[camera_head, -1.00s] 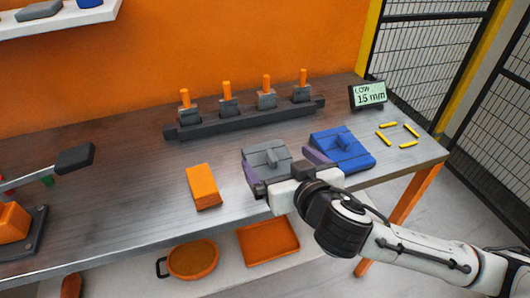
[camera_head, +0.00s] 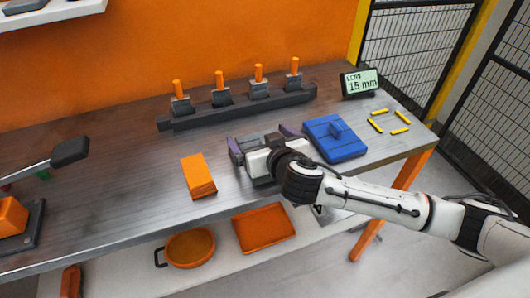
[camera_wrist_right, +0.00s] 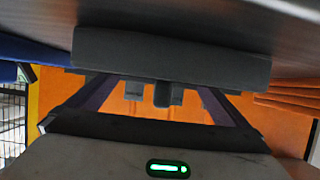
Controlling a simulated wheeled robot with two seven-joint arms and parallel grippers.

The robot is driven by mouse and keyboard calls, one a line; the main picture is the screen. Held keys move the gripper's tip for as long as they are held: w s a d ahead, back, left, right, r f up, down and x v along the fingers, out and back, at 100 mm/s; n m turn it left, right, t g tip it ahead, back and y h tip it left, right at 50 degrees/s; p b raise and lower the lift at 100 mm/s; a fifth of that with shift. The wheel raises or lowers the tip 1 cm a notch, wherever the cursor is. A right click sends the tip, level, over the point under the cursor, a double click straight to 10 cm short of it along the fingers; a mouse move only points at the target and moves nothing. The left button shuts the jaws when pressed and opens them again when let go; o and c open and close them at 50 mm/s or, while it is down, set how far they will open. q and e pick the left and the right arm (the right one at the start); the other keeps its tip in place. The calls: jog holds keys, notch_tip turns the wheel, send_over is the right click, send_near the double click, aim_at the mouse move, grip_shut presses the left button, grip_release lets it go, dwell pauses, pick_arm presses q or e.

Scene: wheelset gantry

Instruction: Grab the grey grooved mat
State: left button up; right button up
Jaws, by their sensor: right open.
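The grey grooved mat (camera_wrist_right: 170,57) shows edge-on in the right wrist view, with a small grip tab (camera_wrist_right: 162,94) at its middle. In the head view it is mostly hidden by my right gripper (camera_head: 263,139). That gripper is open, with its two purple fingers apart, one on each side of the mat's place on the bench. In the wrist view the fingers flank the tab. I cannot tell whether they touch the mat. My left gripper is not in view.
A blue mat (camera_head: 335,139) lies close to the right of my gripper, and an orange block (camera_head: 198,176) lies to its left. Behind is a dark rack (camera_head: 238,107) with orange-topped pegs.

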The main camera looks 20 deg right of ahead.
jog(key=c, duration=0.9)
jog(key=shift+c, duration=0.2)
